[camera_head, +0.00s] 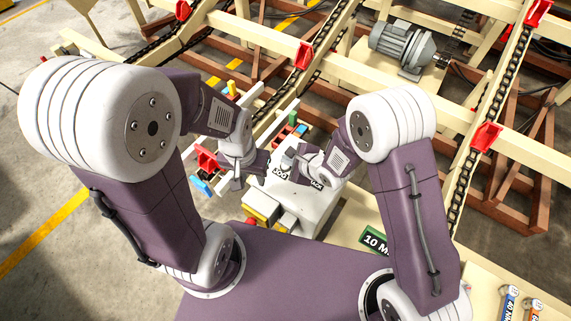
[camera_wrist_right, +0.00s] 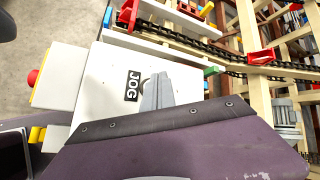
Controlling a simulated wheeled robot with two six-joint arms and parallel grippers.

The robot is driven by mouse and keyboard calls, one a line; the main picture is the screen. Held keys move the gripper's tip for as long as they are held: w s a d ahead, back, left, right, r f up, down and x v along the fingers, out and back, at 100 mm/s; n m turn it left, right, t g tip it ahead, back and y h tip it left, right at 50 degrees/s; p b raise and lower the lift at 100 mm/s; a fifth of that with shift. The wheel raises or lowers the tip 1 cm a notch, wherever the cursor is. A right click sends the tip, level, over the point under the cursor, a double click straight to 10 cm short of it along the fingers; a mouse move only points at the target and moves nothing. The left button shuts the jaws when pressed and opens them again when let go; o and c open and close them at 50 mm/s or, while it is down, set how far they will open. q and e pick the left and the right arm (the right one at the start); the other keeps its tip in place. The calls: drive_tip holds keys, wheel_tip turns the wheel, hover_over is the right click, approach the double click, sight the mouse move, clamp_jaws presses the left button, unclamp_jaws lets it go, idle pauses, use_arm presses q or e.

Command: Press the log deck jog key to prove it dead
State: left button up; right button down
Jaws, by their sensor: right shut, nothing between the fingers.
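The control box (camera_head: 306,205) is pale, with a black JOG label on top. In the right wrist view the JOG label (camera_wrist_right: 132,84) shows clearly on the box's white face (camera_wrist_right: 104,75). My right gripper (camera_head: 286,161) is over the box beside this label. In its wrist view the right gripper (camera_wrist_right: 157,80) is shut and empty, its tips close to the face just right of the label. The jog key is mostly or wholly hidden by the fingers; I cannot tell whether they touch it. My left gripper (camera_head: 246,181) is left of the box, its fingers unclear.
A red button (camera_wrist_right: 33,77) and yellow parts stand on the box's side. Chain conveyors with red dogs (camera_head: 304,55) and cream beams lie beyond the box. A grey motor (camera_head: 402,45) stands at the back right. A green sign (camera_head: 375,240) is at the lower right.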

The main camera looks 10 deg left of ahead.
sight(287, 167)
drive_tip(key=shift+f, duration=0.1)
drive_tip(key=shift+f, duration=0.3)
drive_tip(key=shift+f+b, duration=0.4)
drive_tip(key=shift+f, duration=0.05)
idle(0.7)
drive_tip(key=shift+r, duration=0.1)
drive_tip(key=shift+r+p, duration=0.75)
drive_tip(key=shift+p, duration=0.2)
wheel_tip(287, 167, up, 5)
drive_tip(key=p, duration=0.5)
drive_tip(key=shift+r, duration=0.15)
idle(0.4)
